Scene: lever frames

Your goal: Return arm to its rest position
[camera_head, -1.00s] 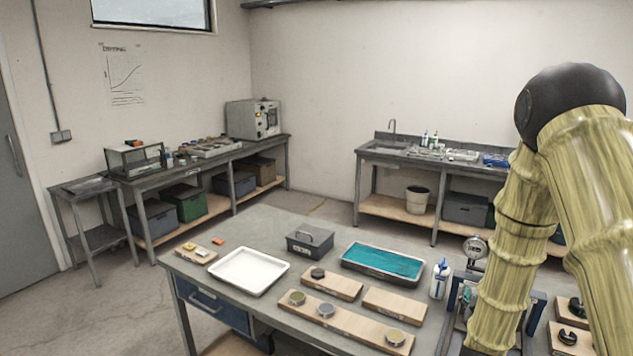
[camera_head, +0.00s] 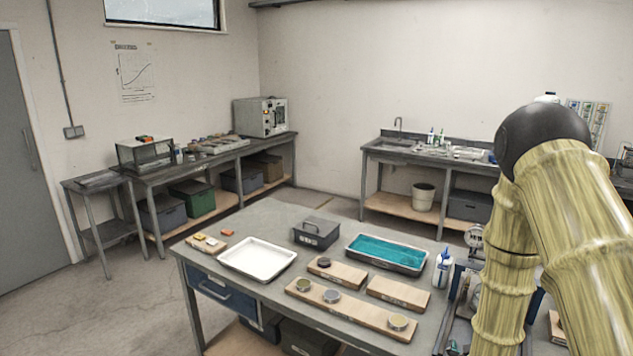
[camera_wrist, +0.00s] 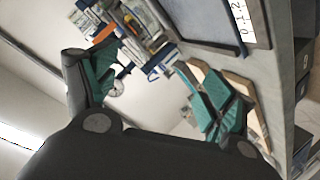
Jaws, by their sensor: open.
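My gripper (camera_wrist: 155,95) shows in the wrist view. Its two fingers with green pads stand wide apart, and nothing is held between them. In the head view my arm, with yellow-green links and a black joint, stands folded at the right. My gripper is not visible there. The wrist view is steeply tilted and looks past the fingers toward a grey work surface with boards and small items.
A sink bench (camera_head: 373,151) stands behind. Floor at left is clear.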

